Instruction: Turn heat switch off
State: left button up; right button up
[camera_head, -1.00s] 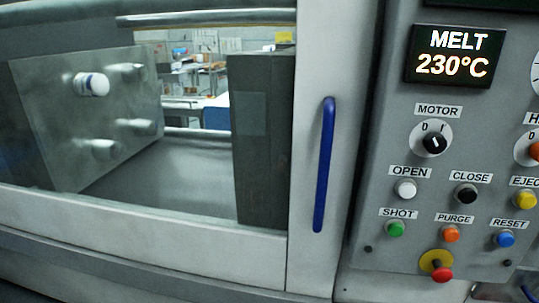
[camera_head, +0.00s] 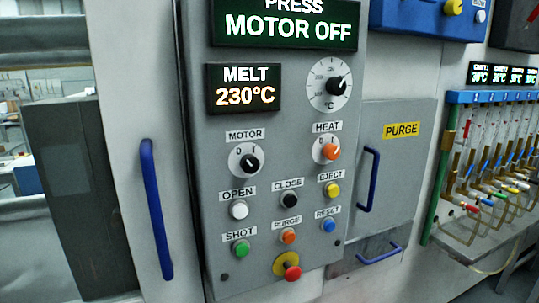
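The heat switch (camera_head: 331,151) is an orange rotary knob on a round white plate under the label HEAT, on the right side of the grey control panel (camera_head: 215,150). Marks for 0 and I stand above the knob. The knob is too small to tell for sure which mark it points to. Neither of my grippers is in view, and nothing touches the switch.
A black motor knob (camera_head: 250,163) sits to the left of the heat switch, and a temperature dial (camera_head: 330,85) above it. Displays read MOTOR OFF (camera_head: 288,27) and MELT 230°C (camera_head: 243,88). Several push buttons sit below. Blue handles (camera_head: 155,208) (camera_head: 369,180) flank the panel.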

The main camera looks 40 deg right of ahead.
aim_at(331, 152)
jog(key=k+l+z, duration=0.1)
jog(key=z, duration=1.35)
